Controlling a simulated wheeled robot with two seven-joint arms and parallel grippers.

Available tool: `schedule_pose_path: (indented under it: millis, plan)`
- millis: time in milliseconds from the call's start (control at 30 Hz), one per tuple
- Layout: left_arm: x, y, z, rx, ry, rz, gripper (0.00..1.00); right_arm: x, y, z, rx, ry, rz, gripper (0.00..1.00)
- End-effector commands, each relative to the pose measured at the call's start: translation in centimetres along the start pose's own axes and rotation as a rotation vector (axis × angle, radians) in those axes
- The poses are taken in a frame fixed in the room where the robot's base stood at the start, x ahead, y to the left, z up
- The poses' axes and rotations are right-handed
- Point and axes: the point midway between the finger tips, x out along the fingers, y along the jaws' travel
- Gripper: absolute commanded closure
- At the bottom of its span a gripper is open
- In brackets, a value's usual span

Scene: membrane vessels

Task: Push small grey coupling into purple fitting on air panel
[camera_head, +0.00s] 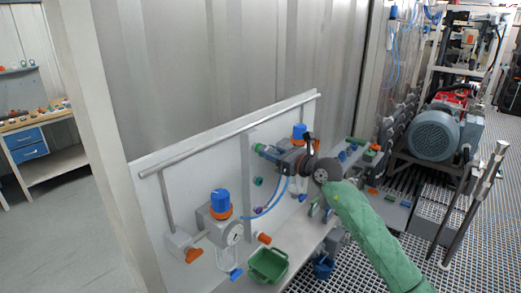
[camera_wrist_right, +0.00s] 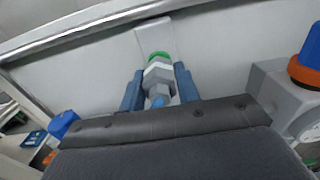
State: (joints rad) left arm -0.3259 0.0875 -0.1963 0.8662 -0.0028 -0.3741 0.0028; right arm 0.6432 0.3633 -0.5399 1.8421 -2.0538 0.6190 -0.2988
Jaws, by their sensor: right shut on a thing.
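My right gripper (camera_head: 266,151) is shut on a small grey coupling (camera_wrist_right: 158,76), which sits between its two blue fingers in the wrist view. A blue end shows at the near side of the coupling, and a green ring (camera_wrist_right: 159,56) lies just beyond it, against a pale plate. I cannot tell whether the coupling touches that ring. In the head view, the gripper is in front of the upper part of the white air panel (camera_head: 185,178). A small purple fitting (camera_head: 258,210) shows lower on the panel, below the gripper. My left gripper is not in view.
A blue-topped regulator (camera_head: 220,203) with a gauge stands left of the gripper; another orange-and-blue one (camera_head: 299,132) is behind it. A green bin (camera_head: 268,265) and a blue bin (camera_head: 323,266) are below. A grey rail (camera_head: 230,132) runs along the panel top.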

Motion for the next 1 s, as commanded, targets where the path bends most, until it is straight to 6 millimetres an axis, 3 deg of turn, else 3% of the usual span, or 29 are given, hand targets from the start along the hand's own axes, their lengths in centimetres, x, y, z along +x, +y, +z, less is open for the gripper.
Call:
schedule_pose_path:
  millis: [1000]
  plan:
    - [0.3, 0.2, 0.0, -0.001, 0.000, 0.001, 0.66, -3.3, 0.0, -0.1, 0.000, 0.001, 0.000, 1.00]
